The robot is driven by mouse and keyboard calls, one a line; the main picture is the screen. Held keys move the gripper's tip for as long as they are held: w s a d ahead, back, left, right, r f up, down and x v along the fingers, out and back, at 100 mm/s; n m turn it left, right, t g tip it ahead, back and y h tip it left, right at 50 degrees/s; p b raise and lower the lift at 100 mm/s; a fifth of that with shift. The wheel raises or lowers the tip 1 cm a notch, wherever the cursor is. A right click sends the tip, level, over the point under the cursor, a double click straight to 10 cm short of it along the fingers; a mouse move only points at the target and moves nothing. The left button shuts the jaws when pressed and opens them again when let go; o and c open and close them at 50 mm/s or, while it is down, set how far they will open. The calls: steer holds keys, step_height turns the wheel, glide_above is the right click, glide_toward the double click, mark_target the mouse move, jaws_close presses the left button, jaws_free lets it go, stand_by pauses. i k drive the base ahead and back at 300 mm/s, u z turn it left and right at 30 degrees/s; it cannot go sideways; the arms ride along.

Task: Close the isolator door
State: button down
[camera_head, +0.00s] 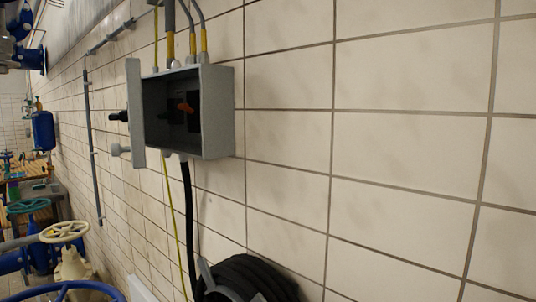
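The grey isolator box (218,112) is fixed to the tiled wall, left of the picture's middle. Its front is open and shows a dark inside with a red-orange part (185,107). The isolator door (134,112) stands open at the box's left side, seen nearly edge-on. A black knob (118,116) and a grey knob (119,150) stick out from the door's left face. My gripper is not in view.
Conduits with yellow sleeves (204,40) enter the box from above. A black cable (188,210) hangs below it, near a coiled black hose (255,277). Valve handwheels (64,232) and blue pipes stand at the lower left. The wall on the right is bare.

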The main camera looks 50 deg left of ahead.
mark_target(132, 66)
steer(key=u, duration=0.3)
steer(key=k, duration=0.1)
steer(key=u, duration=3.3)
steer(key=i, duration=0.5)
steer(key=u, duration=0.15)
steer(key=k, duration=0.95)
steer(key=z, duration=0.15)
steer(key=i, duration=0.95)
steer(key=u, duration=0.05)
